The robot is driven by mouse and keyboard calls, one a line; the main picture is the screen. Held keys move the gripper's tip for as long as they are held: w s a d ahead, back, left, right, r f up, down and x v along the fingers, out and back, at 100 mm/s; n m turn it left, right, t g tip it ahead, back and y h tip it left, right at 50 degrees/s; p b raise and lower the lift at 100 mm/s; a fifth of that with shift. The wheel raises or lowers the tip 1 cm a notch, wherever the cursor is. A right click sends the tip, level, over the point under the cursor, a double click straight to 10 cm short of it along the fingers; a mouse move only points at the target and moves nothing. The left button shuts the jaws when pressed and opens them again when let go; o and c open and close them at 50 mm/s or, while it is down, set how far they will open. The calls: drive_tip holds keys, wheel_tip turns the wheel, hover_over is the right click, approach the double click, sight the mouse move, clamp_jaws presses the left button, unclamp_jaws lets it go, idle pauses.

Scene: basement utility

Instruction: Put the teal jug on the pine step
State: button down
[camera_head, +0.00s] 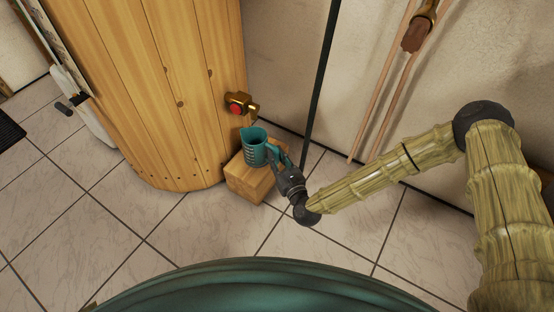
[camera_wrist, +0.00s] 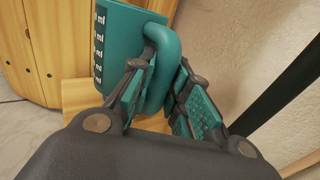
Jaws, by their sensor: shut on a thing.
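The teal jug (camera_head: 256,147) has white volume marks and a looped handle. In the head view it is upright at the pine step (camera_head: 250,185), over its top; I cannot tell for sure whether its base touches the wood. My gripper (camera_head: 278,160) is shut on the jug's handle from the right. In the wrist view the jug (camera_wrist: 128,45) fills the upper middle, and the gripper's fingers (camera_wrist: 160,92) close around its handle. Part of the pine step (camera_wrist: 80,95) shows below and left of the jug. The jug's base is mostly hidden in that view.
A large round wooden tub or barrel (camera_head: 160,90) with a brass tap (camera_head: 240,104) stands close left of the jug. A dark pole (camera_head: 318,90) and wooden handles (camera_head: 385,95) lean at the wall. Tiled floor (camera_head: 210,225) in front is clear.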

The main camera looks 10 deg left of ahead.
drive_tip(key=shift+w+a+f+b, duration=0.2)
drive_tip(key=shift+w+f+b, duration=0.65)
drive_tip(key=shift+f, duration=0.1)
drive_tip(key=shift+w+a+f+b, duration=0.15)
drive_tip(key=shift+w+f+b, duration=0.7)
drive_tip(key=shift+f, duration=0.1)
drive_tip(key=shift+f, duration=0.2)
drive_tip(key=c, duration=1.4)
unclamp_jaws()
drive_tip(key=shift+o, duration=0.2)
drive_tip(key=shift+r, duration=0.2)
drive_tip(key=p+v, duration=0.5)
drive_tip(key=v, duration=0.7)
drive_tip(key=shift+s, duration=0.15)
